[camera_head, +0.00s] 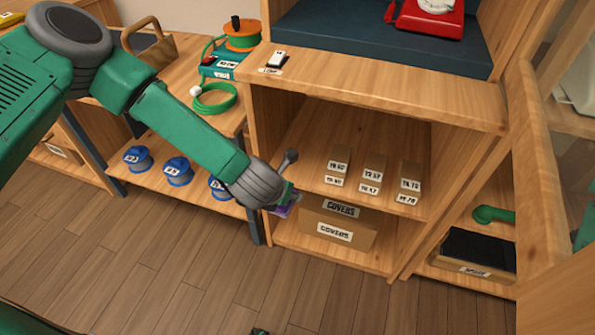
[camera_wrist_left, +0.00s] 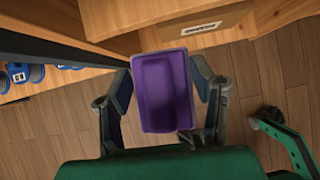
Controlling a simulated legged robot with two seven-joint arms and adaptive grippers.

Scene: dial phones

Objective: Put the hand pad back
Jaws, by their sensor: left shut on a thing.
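A purple rectangular piece with a raised rim, likely the hand pad (camera_wrist_left: 165,92), is between the fingers of my left gripper (camera_wrist_left: 163,105) in the left wrist view. The fingers are closed along its two long sides. In the head view only a small purple part (camera_head: 284,210) shows below my left gripper (camera_head: 290,200), which is in front of the cabinet's lower left side. The pad is off the floor, near the lower shelf's front.
The lower shelf holds a box labelled COVERS (camera_head: 340,232); small labelled boxes (camera_head: 373,167) stand above. Blue spools (camera_head: 178,170) sit on the left shelf. A red phone (camera_head: 430,18) is on top. A wooden post (camera_head: 540,190) is at right. The floor in front is clear.

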